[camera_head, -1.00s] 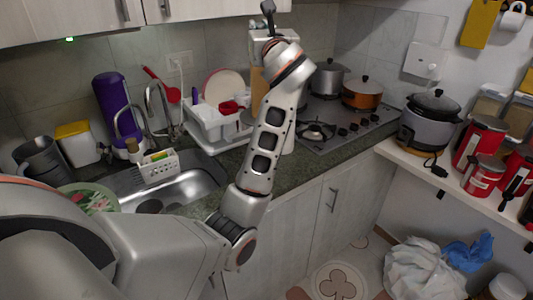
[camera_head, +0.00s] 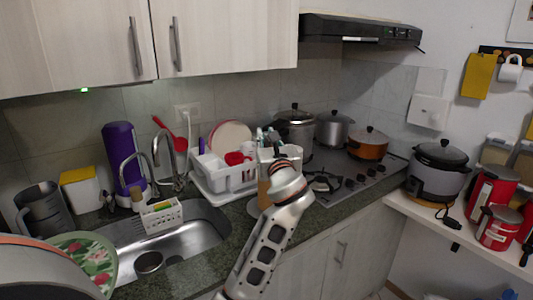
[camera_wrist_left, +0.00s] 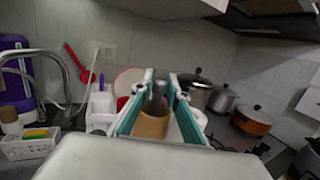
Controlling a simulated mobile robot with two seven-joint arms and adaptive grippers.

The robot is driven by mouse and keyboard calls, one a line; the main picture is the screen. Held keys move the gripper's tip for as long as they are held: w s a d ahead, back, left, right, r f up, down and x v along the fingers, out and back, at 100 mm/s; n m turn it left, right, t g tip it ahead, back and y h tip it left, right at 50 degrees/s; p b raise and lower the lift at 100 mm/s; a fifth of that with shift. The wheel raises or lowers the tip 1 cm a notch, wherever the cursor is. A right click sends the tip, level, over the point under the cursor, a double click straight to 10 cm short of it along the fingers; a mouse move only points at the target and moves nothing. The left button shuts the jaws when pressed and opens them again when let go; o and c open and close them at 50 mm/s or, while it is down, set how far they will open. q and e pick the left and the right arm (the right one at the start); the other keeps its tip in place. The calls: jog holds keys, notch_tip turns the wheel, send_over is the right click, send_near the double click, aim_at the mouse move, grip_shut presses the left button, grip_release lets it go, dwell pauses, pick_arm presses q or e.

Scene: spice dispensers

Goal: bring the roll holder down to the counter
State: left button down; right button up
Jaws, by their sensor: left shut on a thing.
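The roll holder, with a tan cylinder (camera_head: 264,190) and a round base, is upright by the front of the counter, right of the sink. In the left wrist view its tan roll (camera_wrist_left: 152,125) and dark upright post stand between the teal fingers. My left gripper (camera_head: 268,140) is above it, fingers shut on the holder's post. My arm hides part of the holder in the head view. The base appears at counter level, but I cannot tell whether it touches the counter (camera_head: 222,255). My right gripper is not in view.
A white dish rack (camera_head: 222,175) is close left of the holder, and the sink (camera_head: 190,240) lies farther left. The stove (camera_head: 350,180) with several pots is to the right. Cabinets (camera_head: 225,35) hang above.

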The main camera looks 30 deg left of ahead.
pick_arm(q)
notch_tip(320, 180, down, 4)
jog(key=shift+f, duration=0.25)
jog(key=c, duration=2)
grip_release()
jog(key=shift+f, duration=0.15)
jog(key=b+v, duration=0.1)
jog(key=v, duration=1.1)
